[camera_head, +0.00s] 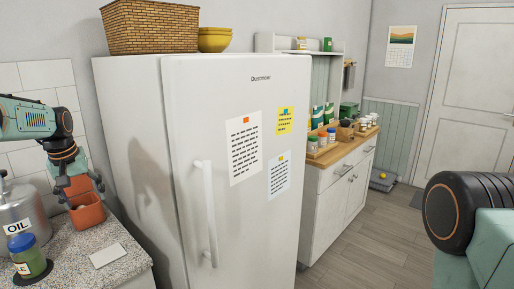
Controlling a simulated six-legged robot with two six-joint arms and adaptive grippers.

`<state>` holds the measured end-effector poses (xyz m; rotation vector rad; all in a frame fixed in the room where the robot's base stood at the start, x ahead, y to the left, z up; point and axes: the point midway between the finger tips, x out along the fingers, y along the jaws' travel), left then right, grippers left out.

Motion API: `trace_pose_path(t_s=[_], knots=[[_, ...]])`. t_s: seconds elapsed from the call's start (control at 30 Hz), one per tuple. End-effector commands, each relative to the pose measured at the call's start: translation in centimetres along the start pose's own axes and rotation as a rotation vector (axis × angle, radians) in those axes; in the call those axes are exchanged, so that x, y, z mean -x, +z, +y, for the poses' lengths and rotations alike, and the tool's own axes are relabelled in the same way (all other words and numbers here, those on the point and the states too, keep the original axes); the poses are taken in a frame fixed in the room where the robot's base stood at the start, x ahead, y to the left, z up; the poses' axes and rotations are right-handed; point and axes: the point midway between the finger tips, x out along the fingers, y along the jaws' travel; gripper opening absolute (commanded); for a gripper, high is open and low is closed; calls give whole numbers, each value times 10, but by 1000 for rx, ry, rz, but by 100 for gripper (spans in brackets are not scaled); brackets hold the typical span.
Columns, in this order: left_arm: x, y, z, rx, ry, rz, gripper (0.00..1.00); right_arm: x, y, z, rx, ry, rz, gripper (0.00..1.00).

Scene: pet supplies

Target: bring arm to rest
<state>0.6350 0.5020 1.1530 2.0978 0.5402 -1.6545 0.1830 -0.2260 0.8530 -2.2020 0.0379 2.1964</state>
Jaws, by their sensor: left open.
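My left gripper (78,189) comes in from the left edge on a teal and black arm, above the speckled counter (113,265). It points down with its fingers apart, over and close to an orange-brown pot (87,214). Whether the fingers touch the pot's rim I cannot tell. My right gripper is not in view; a teal part with a black round joint at the right edge is mine.
A white card (107,255) lies on the counter. A white fridge (235,180) stands right beside it. A wooden-topped cabinet (337,190) is beyond; the floor (385,230) there is clear.

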Motion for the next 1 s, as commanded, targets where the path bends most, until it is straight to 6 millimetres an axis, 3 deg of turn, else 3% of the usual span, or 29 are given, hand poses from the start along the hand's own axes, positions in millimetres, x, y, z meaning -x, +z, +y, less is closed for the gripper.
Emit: trace_pose_path(t_s=[0.17, 0.27, 0.37, 0.5, 0.67, 0.8, 1.0], knots=[[-32, 3, 21, -50, 49, 79, 71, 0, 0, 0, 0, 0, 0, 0], [-65, 18, 39, -93, 78, 122, 71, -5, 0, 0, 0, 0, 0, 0], [-107, 46, 58, -140, 108, 159, 71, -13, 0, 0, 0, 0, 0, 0], [-169, 105, 79, -203, 138, 188, 71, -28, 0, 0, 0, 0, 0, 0], [-230, 190, 86, -265, 152, 193, 71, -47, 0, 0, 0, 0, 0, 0], [-272, 273, 79, -314, 147, 173, 71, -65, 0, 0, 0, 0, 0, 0], [-309, 394, 48, -383, 116, 108, 71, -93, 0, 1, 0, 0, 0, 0]])
